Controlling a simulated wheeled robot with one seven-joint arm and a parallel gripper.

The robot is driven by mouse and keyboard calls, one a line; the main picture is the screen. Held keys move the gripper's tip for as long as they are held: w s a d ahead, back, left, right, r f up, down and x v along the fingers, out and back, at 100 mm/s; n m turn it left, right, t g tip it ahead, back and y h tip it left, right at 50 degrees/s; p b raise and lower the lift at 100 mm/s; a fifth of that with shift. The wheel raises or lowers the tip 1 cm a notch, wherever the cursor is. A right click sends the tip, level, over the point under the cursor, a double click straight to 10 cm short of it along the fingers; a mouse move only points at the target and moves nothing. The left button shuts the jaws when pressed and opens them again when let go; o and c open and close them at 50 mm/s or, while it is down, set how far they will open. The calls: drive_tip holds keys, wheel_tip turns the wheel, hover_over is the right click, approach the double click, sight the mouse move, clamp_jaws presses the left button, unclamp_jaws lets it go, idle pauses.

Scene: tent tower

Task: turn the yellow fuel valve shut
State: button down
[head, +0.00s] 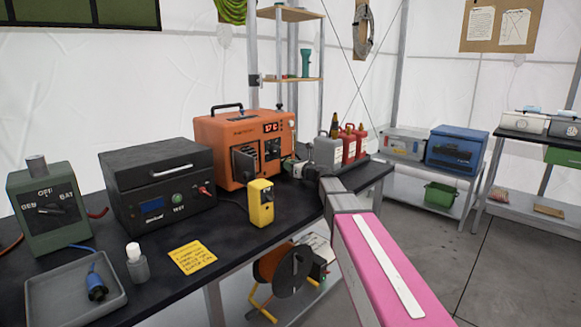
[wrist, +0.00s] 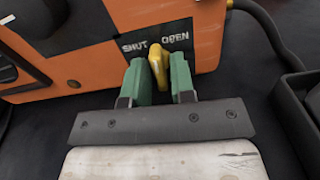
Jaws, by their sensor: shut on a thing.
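The orange generator (head: 222,140) stands on the black bench, and its side fills the top of the wrist view (wrist: 95,65). The yellow fuel valve (wrist: 157,62) is on that side, under the white words SHUT on the left and OPEN on the right. Its handle is nearly upright, its top tilted slightly left, between the two words. My gripper (wrist: 159,72) has its green fingers on both sides of the handle and is shut on it. In the head view my gripper (head: 297,168) is at the generator's right side, and the valve cannot be made out there.
Red and grey cans (head: 328,150) stand right of my gripper, close to my arm. A yellow handheld meter (head: 261,203) and a black case (head: 158,180) are on the bench to the left. In the wrist view, a dark tray-like object (wrist: 300,105) and a black hose (wrist: 270,35) are on the right.

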drive_tip(key=n, duration=0.4)
drive_tip(key=shift+n, duration=0.3)
drive_tip(key=n, duration=0.4)
drive_tip(key=shift+n, duration=0.4)
drive_tip(key=c, duration=1.2)
unclamp_jaws()
drive_tip(key=v, duration=1)
drive_tip(key=shift+s+d, duration=0.25)
drive_tip(key=shift+d, duration=0.05)
drive_tip(key=shift+d, duration=0.1)
